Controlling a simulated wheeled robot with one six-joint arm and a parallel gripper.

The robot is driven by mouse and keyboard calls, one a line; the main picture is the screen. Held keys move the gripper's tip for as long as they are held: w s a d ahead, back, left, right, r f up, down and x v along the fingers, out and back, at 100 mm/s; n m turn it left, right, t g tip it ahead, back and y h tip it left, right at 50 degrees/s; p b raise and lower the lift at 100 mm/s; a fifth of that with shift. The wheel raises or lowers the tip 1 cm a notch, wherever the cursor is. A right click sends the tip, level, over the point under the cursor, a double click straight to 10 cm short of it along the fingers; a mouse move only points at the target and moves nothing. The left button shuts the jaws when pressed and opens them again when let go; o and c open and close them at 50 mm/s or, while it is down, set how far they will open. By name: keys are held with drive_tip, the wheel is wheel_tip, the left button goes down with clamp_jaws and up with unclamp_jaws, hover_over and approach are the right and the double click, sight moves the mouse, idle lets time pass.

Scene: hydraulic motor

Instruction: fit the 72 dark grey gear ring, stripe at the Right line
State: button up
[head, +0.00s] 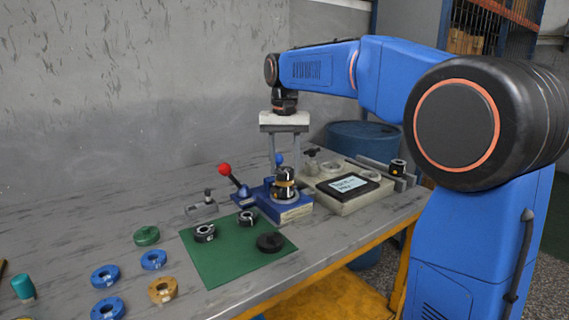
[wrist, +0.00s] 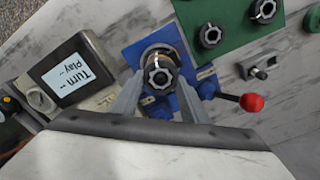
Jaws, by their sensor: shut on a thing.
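A dark grey gear ring (wrist: 160,74) with a pale toothed bore sits at the top of the stack on the blue fixture (wrist: 128,55). My gripper (wrist: 160,92) has one finger on each side of it and is shut on it. In the head view my gripper (head: 284,170) points straight down over the fixture (head: 296,211), and the dark ring (head: 284,173) shows between the fingertips above a brass-coloured band. I cannot read a number or see a stripe on the ring. I cannot tell whether it is fully seated.
A red-knobbed lever (head: 225,169) stands left of the fixture. The green mat (head: 225,265) holds two dark toothed rings (head: 204,232) and a black disc (head: 269,242). Blue rings (head: 105,276) and an orange ring (head: 162,289) lie at front left. A screen box (head: 347,186) stands close on the right.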

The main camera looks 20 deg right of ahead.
drive_tip(key=o, duration=1.8)
drive_tip(key=shift+r, duration=0.15)
drive_tip(key=shift+r, duration=3.35)
drive_tip(key=shift+s, duration=0.1)
